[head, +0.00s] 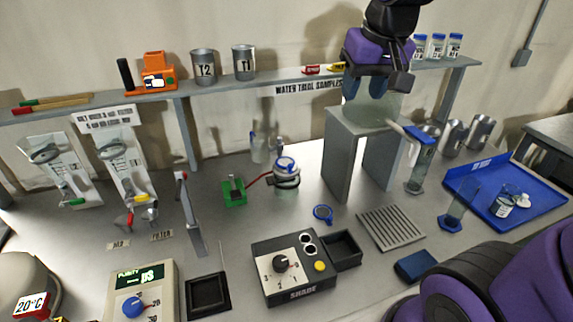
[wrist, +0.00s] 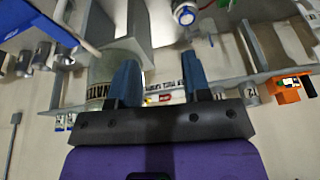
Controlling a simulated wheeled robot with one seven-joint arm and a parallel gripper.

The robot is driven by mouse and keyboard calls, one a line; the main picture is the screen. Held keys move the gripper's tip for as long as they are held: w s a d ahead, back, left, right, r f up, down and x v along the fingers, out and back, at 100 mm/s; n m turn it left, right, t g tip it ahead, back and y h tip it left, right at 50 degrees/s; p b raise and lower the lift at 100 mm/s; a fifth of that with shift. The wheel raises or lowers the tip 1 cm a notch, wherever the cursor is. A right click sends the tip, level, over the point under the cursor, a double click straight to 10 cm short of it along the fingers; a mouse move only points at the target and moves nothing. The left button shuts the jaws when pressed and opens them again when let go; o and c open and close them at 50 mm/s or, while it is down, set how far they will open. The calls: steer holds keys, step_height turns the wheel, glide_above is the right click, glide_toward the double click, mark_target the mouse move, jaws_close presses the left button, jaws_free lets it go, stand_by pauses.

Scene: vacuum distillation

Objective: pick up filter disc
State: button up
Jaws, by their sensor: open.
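No part in view is plainly marked as the filter disc. A small round blue piece with a pale centre (head: 323,213) lies flat on the bench in the head view and may be it.
The grey stand (head: 340,150) and the wall shelf (head: 275,82) are close to my gripper. A jar with a blue top (head: 287,178), a SHADE box (head: 290,275), a ribbed plate (head: 391,228) and a blue tray (head: 470,185) occupy the bench. Bare bench surrounds the blue piece.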

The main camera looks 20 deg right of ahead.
steer(key=w+a+f+m+g, duration=0.1)
steer(key=w+f, duration=0.3)
steer(key=w, duration=0.2)
steer(key=w+a+f+g, duration=0.1)
steer(key=w+f, duration=0.3)
steer(key=w, duration=0.3)
steer(key=m+g, duration=0.1)
steer(key=g, duration=0.1)
glide_above(290, 165)
steer(key=f, duration=1.6)
steer(key=shift+w+d+f, duration=0.2)
steer(key=shift+d+f, duration=0.15)
steer(key=shift+s+a+f, duration=0.1)
steer(key=shift+a+f, duration=0.05)
steer(key=shift+f, duration=1.25)
steer(key=shift+a+f, duration=0.15)
steer(key=shift+f, duration=1.2)
steer(key=shift+c, duration=0.4)
jaws_close()
